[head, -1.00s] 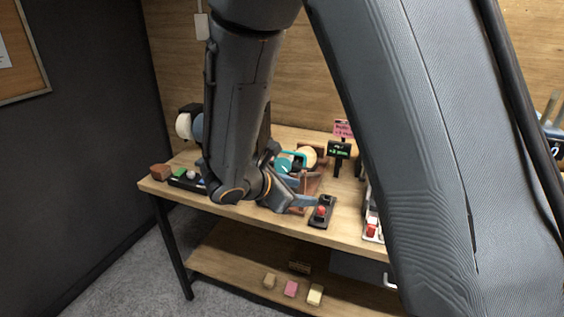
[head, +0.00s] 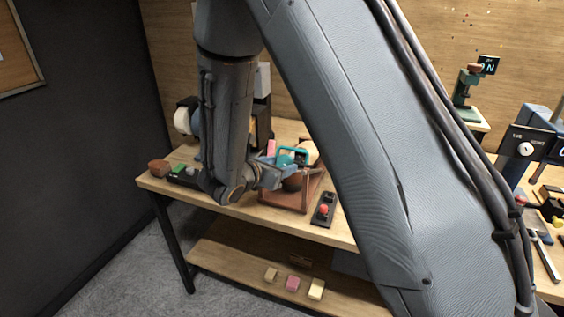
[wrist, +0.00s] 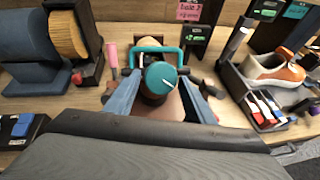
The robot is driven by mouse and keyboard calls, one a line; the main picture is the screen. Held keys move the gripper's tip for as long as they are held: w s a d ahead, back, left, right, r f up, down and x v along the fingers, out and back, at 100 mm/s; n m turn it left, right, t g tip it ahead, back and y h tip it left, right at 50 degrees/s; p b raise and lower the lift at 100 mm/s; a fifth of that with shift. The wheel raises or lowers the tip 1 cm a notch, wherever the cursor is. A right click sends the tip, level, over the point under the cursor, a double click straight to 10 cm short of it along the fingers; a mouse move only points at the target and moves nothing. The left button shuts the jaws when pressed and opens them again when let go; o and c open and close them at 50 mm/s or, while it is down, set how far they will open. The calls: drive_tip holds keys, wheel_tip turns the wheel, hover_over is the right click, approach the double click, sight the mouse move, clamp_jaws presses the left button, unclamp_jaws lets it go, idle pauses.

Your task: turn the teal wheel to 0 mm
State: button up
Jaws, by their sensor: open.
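The teal wheel (wrist: 161,77) faces the camera in the wrist view, with a pale pointer line on its face. A teal frame (wrist: 180,52) rises around and behind it; the frame also shows in the head view (head: 292,153). My gripper (wrist: 160,80) is open, with one blue finger on each side of the wheel; I cannot tell whether they touch it. In the head view my gripper (head: 272,175) is beside the brown stand (head: 290,202), partly hidden by my arm. A black display (wrist: 196,34) with green text stands behind; its reading is too small to tell.
A pink sign (wrist: 190,10) stands above the display. An orange and white sneaker (wrist: 275,72) sits at right, above a tray of coloured pieces (wrist: 268,110). A pink-handled tool (wrist: 112,55) and a tan roller (wrist: 66,34) are at left. A red-knobbed box (head: 323,210) lies near the table's front edge.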

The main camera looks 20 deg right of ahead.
sight(283, 164)
drive_tip(key=shift+p+x, duration=0.3)
drive_tip(key=shift+x, duration=1.2)
drive_tip(key=shift+c, duration=0.4)
drive_tip(key=c, duration=0.7)
drive_tip(key=shift+a, duration=0.1)
drive_tip(key=shift+n, duration=0.3)
